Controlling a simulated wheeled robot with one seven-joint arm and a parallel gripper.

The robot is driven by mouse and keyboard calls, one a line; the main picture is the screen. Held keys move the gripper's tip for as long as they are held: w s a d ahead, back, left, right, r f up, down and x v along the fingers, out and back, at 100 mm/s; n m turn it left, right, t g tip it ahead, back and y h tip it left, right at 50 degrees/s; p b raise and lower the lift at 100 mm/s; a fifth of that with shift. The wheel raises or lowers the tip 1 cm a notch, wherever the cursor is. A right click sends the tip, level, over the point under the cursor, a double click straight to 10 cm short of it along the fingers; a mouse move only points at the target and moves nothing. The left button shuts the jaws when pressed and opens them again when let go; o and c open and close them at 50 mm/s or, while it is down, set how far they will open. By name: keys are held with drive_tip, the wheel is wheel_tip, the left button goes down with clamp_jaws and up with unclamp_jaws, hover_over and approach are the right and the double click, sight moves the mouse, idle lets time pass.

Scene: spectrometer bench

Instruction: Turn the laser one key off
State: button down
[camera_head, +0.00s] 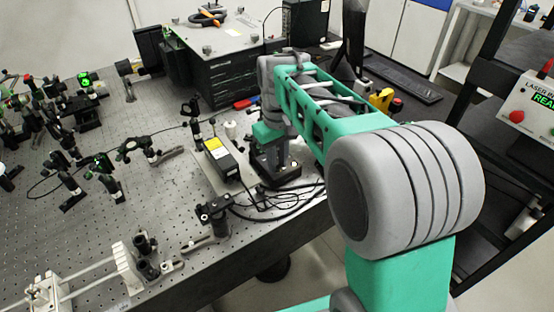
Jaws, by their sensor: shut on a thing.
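My gripper (277,163) points down at a small black box (286,179) near the right edge of the optical bench. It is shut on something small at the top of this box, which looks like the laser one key. The key itself is hidden by the fingers and too small to make out, so its angle cannot be told. A black laser module (226,162) with a yellow label lies just left of my gripper.
Black cables (270,202) loop in front of the box. Optics mounts (98,163) crowd the bench's left side. A large black case (232,72) stands behind. A panel with a red button (516,117) is at the right. A keyboard (403,78) lies behind my arm.

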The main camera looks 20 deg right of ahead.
drive_tip(key=shift+n, duration=0.5)
drive_tip(key=n+p, duration=0.1)
drive_tip(key=n, duration=0.2)
drive_tip(key=shift+r+n, duration=0.1)
drive_tip(key=shift+n, duration=0.3)
drive_tip(key=n, duration=0.4)
drive_tip(key=shift+p, duration=0.4)
drive_tip(key=n, duration=0.5)
drive_tip(key=shift+p, duration=0.3)
drive_tip(key=n, duration=0.4)
drive_tip(key=c, duration=1.3)
unclamp_jaws()
